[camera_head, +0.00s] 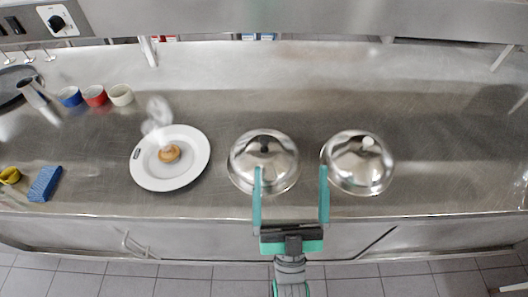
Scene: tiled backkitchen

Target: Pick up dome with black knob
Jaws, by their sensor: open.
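The dome with the black knob (282,165) is a shiny silver cover standing on the steel counter, left of a second similar dome (358,174) with a light knob. My gripper (291,172) is open, its two teal fingers pointing away from me toward the counter. In the picture its left finger overlaps the front of the black-knobbed dome, and its right finger overlaps the left edge of the other dome. Nothing is between the fingers that I can see held. Height above the counter and any contact cannot be told from this view.
A white plate (143,175) with a small brown item (169,154) lies to the left. Blue, red and white cups (121,95) stand at the back left. The counter (455,150) on the right is clear.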

